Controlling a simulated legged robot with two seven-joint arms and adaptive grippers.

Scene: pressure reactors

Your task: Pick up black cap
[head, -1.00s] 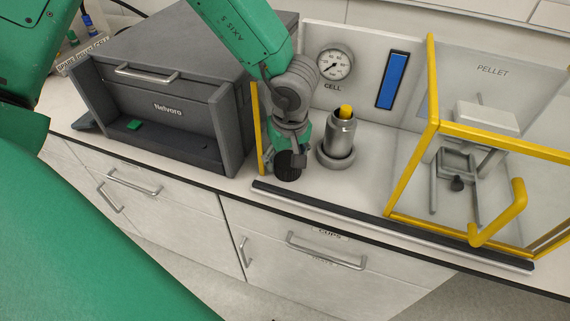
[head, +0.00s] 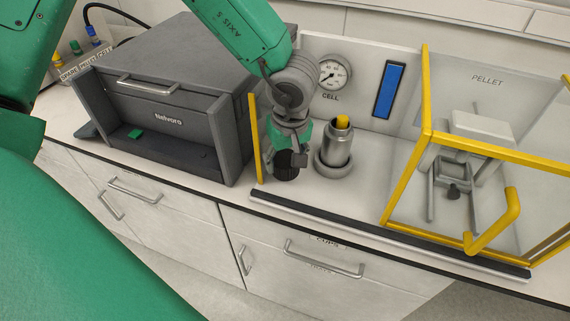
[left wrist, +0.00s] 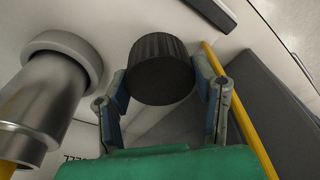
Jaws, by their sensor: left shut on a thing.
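The black cap (left wrist: 160,72) is a ribbed round cap, seen between the two fingers of my left gripper (left wrist: 162,88) in the left wrist view. The fingers touch it on both sides and are shut on it. In the head view the cap (head: 286,172) shows under my left gripper (head: 288,158), low by the counter, partly covered by the fingers. I cannot tell whether it is clear of the counter. My right gripper is not in view.
A metal cell with a yellow top (head: 338,145) stands just right of the cap. A yellow post (head: 256,140) and the grey Nelvora unit (head: 165,125) are close on the left. A yellow-framed guard (head: 410,170) stands at the right. A dark rail (head: 380,230) runs along the front edge.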

